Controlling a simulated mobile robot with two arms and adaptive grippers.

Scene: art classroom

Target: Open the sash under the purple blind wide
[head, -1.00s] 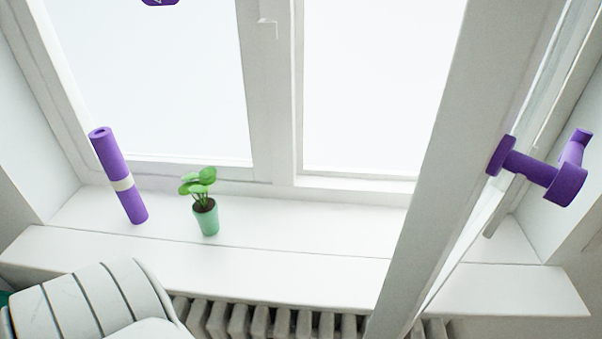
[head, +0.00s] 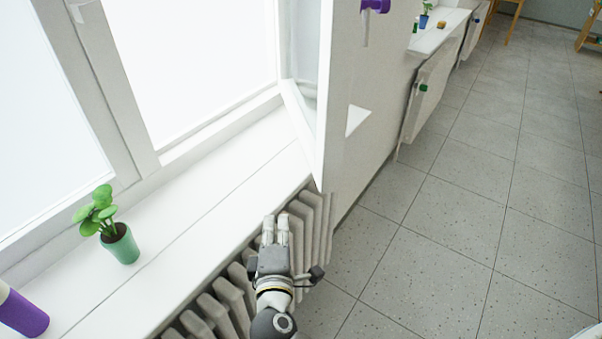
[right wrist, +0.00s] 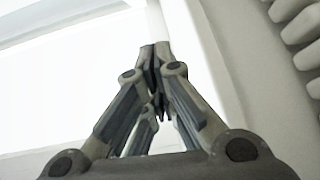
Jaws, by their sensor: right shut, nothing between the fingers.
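The open window sash (head: 328,120) stands swung out into the room from the window frame, seen nearly edge-on in the head view. My left gripper is not in view.
The tiled floor (head: 450,200) to the right is clear. Another radiator (head: 425,95) stands along the wall beyond.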

